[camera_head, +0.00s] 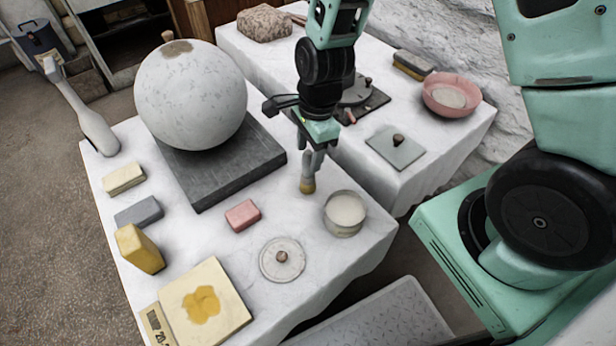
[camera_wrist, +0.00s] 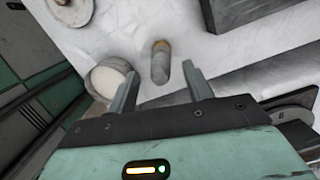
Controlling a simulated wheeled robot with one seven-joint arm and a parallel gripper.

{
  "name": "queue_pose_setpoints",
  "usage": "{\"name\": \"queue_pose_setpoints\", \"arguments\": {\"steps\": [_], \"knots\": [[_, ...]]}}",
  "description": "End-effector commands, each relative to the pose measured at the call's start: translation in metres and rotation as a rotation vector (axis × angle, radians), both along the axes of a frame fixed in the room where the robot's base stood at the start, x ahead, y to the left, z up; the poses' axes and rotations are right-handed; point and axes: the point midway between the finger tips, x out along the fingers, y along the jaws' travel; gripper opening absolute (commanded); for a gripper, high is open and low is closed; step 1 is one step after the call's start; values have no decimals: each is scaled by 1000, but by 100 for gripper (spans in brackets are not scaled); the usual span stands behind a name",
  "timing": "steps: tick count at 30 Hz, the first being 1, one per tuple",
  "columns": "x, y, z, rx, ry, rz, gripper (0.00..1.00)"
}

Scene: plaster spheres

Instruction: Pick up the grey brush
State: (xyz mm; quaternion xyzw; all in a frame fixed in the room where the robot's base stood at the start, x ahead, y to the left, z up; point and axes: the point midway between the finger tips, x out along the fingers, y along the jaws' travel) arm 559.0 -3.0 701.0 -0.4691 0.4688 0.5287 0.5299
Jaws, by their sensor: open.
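A small grey brush with a tan end shows in the wrist view (camera_wrist: 160,67), between and just beyond the fingertips of my gripper (camera_wrist: 163,90). In the head view, the tan end of the brush (camera_head: 308,186) is seen just below my gripper (camera_head: 313,158), over the front white-covered table (camera_head: 300,235). My gripper is open, with a gap on both sides of the brush in the wrist view. The fingers partly hide the brush in the head view, and I cannot tell whether they touch it.
A round tub (camera_head: 345,214) stands close right of the brush; it also shows in the wrist view (camera_wrist: 107,82). A pink block (camera_head: 242,215) and a round disc (camera_head: 282,260) lie nearby. A large sphere (camera_head: 190,95) rests on a dark slab (camera_head: 225,170). A second table holds a pink bowl (camera_head: 452,95).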

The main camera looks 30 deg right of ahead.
Motion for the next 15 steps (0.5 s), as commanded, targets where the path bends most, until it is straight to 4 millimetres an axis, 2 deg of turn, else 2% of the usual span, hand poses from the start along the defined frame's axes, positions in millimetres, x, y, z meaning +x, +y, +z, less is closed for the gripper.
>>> {"name": "queue_pose_setpoints", "arguments": {"steps": [1, 6, 15], "knots": [[-1, 1, -12, 0, 5, 1, 51], [0, 5, -34, 0, 4, 1, 51], [1, 5, -40, 0, 1, 1, 51]]}}
